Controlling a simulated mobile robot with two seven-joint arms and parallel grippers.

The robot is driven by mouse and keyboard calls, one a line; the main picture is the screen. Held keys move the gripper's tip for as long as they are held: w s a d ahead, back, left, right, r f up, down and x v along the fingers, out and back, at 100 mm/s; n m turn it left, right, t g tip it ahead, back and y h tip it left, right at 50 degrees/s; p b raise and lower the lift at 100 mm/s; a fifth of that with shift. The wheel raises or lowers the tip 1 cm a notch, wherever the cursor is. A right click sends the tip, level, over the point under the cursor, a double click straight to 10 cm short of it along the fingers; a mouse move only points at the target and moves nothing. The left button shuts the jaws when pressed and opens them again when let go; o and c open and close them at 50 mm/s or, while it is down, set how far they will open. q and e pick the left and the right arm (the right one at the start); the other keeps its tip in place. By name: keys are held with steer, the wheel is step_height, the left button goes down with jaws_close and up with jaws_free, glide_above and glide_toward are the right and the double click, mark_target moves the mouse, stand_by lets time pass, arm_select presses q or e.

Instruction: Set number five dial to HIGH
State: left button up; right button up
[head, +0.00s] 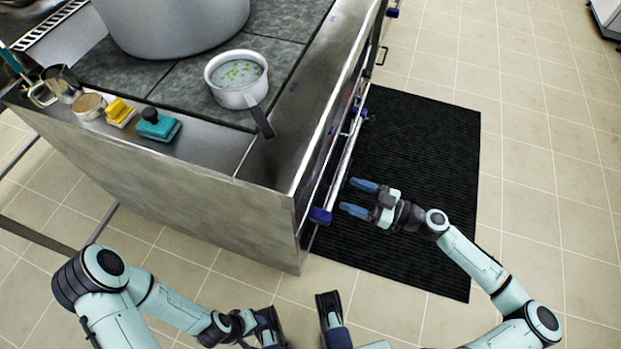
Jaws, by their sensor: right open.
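The stove (220,210) is seen from above, with its front panel almost edge-on. No dial numbers or HIGH marks can be read, and I cannot pick out the number five dial. Small blue parts (321,215) show along the front beside a silver rail (345,155); whether they are dials or rail mounts is unclear. My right gripper (359,197) is open and empty, its blue fingers pointing left toward the stove front, close to the near end of the rail. My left gripper (270,325) is low at the bottom edge, partly cut off, its jaws unclear.
A saucepan (240,97) with green bits in liquid stands on the stove, its handle toward the front. A large stockpot (170,25) is behind it. Yellow (121,113) and teal (158,126) items sit on the side ledge. A black mat (425,150) covers the floor.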

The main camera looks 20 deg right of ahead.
steer(key=x, duration=1.2)
steer(key=shift+w+a, duration=0.15)
steer(key=shift+a, duration=0.1)
steer(key=c, duration=1)
